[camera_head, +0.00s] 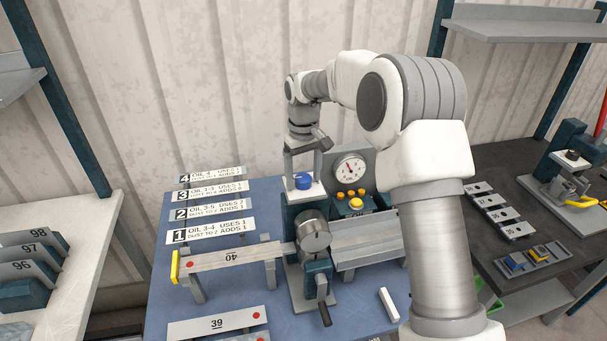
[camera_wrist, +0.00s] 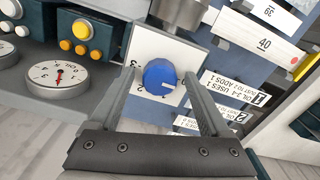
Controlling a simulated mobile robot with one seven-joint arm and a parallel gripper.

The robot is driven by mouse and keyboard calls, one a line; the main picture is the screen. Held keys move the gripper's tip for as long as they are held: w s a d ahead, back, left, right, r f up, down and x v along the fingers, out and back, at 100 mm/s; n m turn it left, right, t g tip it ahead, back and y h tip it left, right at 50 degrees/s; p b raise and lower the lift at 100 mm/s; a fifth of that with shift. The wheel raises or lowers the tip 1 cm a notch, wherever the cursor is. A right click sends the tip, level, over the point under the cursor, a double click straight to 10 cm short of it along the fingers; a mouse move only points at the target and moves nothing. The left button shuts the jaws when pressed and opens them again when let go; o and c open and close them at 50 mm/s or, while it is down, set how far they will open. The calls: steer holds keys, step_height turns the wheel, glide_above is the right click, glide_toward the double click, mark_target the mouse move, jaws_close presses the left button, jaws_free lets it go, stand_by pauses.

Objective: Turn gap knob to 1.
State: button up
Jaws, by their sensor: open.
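The blue gap knob (camera_head: 303,181) sits on a white plate (camera_wrist: 189,55) with printed numbers beside the machine's round metal part. In the wrist view the knob (camera_wrist: 158,75) carries a white pointer mark toward its right side. A 3 shows at the plate's left; the other numbers are partly hidden or too small to read surely. My gripper (camera_head: 304,163) is open above the knob. In the wrist view its two fingers (camera_wrist: 160,92) stand on either side of the knob, with visible space between; I cannot tell how far down they reach.
A dial gauge (camera_head: 351,169) and a panel of yellow and orange buttons (camera_head: 356,203) stand right of the knob. The metal cylinder (camera_head: 313,232) and the bar marked 40 (camera_head: 231,256) lie in front. Numbered instruction strips (camera_head: 211,229) are at the left on the blue table (camera_head: 163,300).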

jaws_close()
stand_by(0.3)
steer(key=m, duration=0.5)
steer(key=shift+m, duration=0.4)
steer(key=m, duration=0.5)
steer(key=shift+a+m, duration=0.1)
steer(key=shift+m, duration=0.3)
stand_by(0.3)
jaws_free()
